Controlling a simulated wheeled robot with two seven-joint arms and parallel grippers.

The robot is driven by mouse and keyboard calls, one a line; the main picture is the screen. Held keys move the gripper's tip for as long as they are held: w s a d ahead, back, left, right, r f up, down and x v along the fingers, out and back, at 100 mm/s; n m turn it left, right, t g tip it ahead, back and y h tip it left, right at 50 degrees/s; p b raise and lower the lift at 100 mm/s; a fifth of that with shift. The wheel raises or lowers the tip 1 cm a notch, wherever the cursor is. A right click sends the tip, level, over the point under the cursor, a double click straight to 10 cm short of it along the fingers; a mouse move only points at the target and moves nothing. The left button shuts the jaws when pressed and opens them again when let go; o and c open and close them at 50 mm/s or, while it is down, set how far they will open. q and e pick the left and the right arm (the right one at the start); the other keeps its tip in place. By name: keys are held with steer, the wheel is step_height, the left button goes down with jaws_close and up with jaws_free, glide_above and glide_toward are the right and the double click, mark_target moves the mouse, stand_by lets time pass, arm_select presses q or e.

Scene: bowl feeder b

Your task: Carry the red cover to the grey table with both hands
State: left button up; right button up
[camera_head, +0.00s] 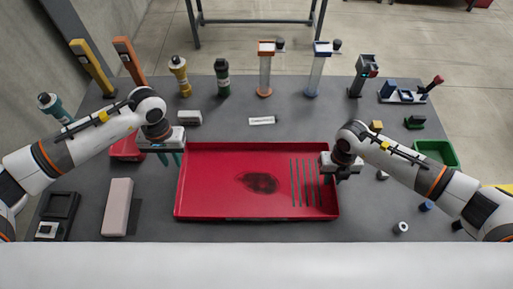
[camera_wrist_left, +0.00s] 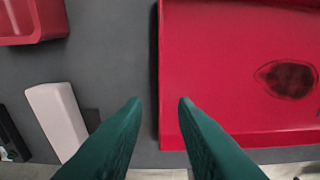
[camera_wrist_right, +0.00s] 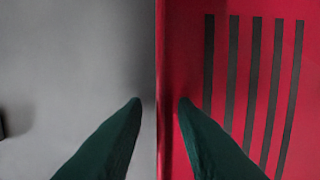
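The red cover (camera_head: 215,165), a wide shallow tray-like piece with a dark oval patch and several dark slots, lies on the dark grey table (camera_head: 300,125). My left gripper (camera_head: 170,158) is above the cover's left edge. In the left wrist view its green fingers (camera_wrist_left: 160,102) are open, one on each side of the red cover's edge (camera_wrist_left: 205,40). My right gripper (camera_head: 332,178) is at the cover's right edge. In the right wrist view its fingers (camera_wrist_right: 160,102) are open, with the red cover's edge (camera_wrist_right: 180,50) between them. Whether any finger touches the cover cannot be told.
A pink block (camera_head: 117,207) and dark device (camera_head: 57,215) stand left; a red bin (camera_head: 126,149) is behind my left gripper. A white block (camera_head: 189,118) and small white tube (camera_head: 263,121) lie behind the cover. A green bin (camera_head: 437,152) is right. A dark-framed bench (camera_head: 255,20) stands beyond.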

steer(key=shift+r, duration=0.2)
arm_select(q)
step_height(320, 180, up, 2)
steer(key=shift+w+r, duration=0.1)
steer(key=shift+w, duration=0.05)
arm_select(e)
step_height(320, 180, up, 12)
steer(key=w, duration=0.1)
steer(key=shift+w+f, duration=0.25)
stand_by(0.3)
